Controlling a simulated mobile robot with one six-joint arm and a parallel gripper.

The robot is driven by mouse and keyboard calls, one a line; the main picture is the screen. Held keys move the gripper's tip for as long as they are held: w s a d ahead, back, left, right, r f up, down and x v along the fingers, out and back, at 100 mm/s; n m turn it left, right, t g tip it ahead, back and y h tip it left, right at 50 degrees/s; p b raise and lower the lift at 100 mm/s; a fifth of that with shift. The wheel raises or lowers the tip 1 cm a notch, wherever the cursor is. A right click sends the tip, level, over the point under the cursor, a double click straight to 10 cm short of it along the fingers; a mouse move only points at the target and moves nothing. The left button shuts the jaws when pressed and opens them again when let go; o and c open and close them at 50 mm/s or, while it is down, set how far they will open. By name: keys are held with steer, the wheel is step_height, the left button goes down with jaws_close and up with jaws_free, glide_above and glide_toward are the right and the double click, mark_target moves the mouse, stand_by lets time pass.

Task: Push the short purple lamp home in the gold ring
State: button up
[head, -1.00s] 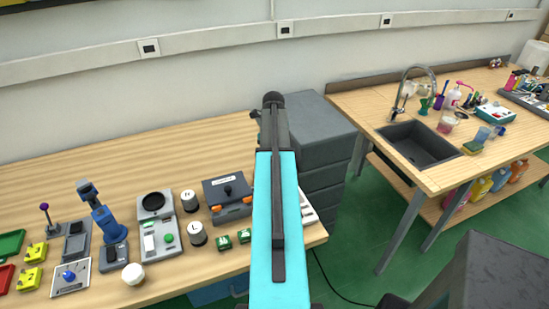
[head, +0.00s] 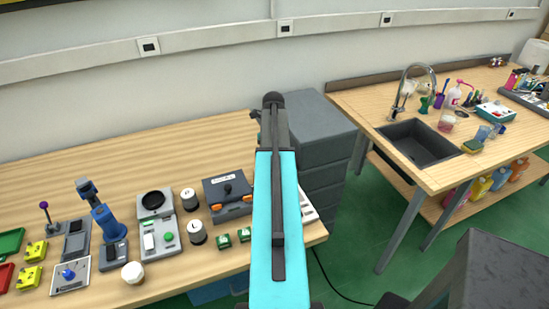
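I cannot make out a short purple lamp or a gold ring in the head view. My blue arm link stands upright in the middle of the picture and hides part of the wooden table (head: 110,165) behind it. My gripper is not in view, so I cannot see what it holds.
On the table stand a purple-knobbed lever (head: 45,206), a blue device (head: 105,222), a black-topped box (head: 228,196) and white knobs (head: 197,231). A grey drawer cabinet (head: 318,115) stands behind. At right is a sink counter (head: 480,165) with bottles. The table's back left is clear.

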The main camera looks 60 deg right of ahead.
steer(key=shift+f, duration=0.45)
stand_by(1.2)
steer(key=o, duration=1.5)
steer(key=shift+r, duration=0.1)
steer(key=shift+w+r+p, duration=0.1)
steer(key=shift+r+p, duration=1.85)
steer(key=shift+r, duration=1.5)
